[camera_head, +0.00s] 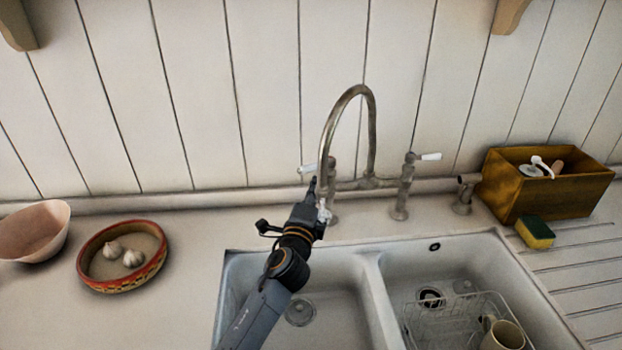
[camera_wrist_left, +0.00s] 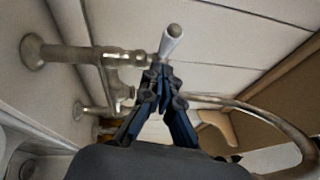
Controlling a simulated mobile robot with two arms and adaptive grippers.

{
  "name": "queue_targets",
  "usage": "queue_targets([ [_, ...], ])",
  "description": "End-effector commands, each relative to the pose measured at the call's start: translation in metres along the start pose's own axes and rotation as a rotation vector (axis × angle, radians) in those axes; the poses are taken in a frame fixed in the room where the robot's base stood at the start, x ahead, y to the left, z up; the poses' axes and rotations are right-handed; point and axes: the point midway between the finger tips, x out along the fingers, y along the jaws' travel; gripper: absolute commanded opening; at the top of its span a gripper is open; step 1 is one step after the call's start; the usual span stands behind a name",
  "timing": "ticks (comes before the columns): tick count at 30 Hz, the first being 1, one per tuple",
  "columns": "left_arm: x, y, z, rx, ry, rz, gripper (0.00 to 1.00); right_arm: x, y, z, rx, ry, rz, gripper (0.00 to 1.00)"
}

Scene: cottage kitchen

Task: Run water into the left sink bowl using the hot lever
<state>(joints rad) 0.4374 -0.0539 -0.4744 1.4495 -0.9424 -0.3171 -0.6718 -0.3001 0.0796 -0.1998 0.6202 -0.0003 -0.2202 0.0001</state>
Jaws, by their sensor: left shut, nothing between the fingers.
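A metal mixer tap with a high curved spout (camera_head: 372,110) stands behind the sink, its mouth over the left sink bowl (camera_head: 345,285). The left lever (camera_head: 306,169), with a white handle, is partly hidden behind my left gripper (camera_head: 316,185). The right lever (camera_head: 430,157) points right. Neither shows a readable hot mark. My left gripper is shut and empty at the left lever; in the left wrist view that white handle (camera_wrist_left: 171,40) stands just beyond the fingertips (camera_wrist_left: 161,82). Touching cannot be told.
A wire rack (camera_head: 455,325) and a mug (camera_head: 505,336) are in the right bowl. A wooden box (camera_head: 545,190) and a sponge (camera_head: 535,232) stand at the right. A patterned dish (camera_head: 122,280) with garlic and a pink bowl (camera_head: 35,232) are at the left.

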Motion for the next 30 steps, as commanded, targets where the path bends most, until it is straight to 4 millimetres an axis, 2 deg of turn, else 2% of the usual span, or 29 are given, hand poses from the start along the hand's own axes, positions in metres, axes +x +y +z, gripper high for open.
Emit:
queue_targets([
  [6,0.012,-0.001,0.012,-0.001,0.001,0.000,0.00,-0.006,0.000,-0.001,0.000,0.000,0.000,0.00],
  [17,0.013,0.000,0.013,0.000,0.001,-0.001,0.00,-0.005,0.000,-0.001,0.000,0.000,0.000,0.00],
  [25,0.029,0.008,0.040,0.004,-0.001,-0.002,0.00,0.005,0.000,0.000,0.000,0.000,0.000,0.00],
  [30,0.032,0.006,0.043,0.000,-0.001,0.000,0.00,0.004,0.000,0.000,0.000,0.001,0.000,0.00],
])
